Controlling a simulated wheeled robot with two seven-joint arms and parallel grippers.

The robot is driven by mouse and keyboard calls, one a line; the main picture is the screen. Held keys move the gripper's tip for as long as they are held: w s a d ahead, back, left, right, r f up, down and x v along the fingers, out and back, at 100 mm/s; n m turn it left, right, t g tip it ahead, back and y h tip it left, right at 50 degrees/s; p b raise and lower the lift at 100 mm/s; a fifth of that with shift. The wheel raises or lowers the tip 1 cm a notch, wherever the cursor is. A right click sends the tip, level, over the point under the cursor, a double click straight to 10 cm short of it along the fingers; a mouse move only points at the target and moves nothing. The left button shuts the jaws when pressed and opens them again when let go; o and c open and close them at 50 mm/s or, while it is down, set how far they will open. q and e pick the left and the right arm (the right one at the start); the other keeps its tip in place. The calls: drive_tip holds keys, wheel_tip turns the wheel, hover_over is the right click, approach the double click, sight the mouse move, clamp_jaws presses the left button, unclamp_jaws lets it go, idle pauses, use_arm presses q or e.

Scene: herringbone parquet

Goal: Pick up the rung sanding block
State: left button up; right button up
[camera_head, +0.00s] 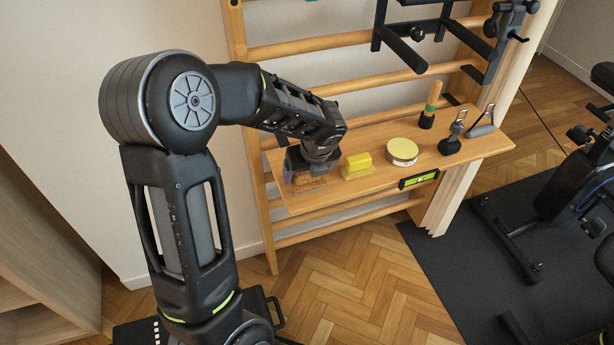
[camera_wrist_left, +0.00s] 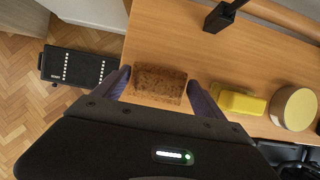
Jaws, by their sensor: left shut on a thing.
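The rung sanding block looks like a brown, speckled, cork-like block (camera_wrist_left: 160,84). It is at the left end of the wooden shelf (camera_head: 352,191), and in the head view the block (camera_head: 304,179) is partly hidden by my gripper. My left gripper (camera_head: 305,168) points down over it. In the left wrist view its two dark fingers (camera_wrist_left: 159,88) stand at the block's two short ends, shut on it. Whether the block rests on the shelf or is slightly raised, I cannot tell. My right gripper is not in view.
Just right of the block are a yellow block (camera_head: 357,165) and a round tin (camera_head: 402,151). Farther right stand a wooden-handled tool (camera_head: 430,106) and a dark kettlebell-like weight (camera_head: 453,137). A level (camera_head: 418,179) is at the shelf's front edge. Wall-bar rungs rise behind.

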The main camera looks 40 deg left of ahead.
use_arm(q)
wheel_tip(320, 180, up, 10)
drive_tip(key=shift+r+p, duration=0.1)
drive_tip(key=shift+p, duration=0.25)
idle(0.5)
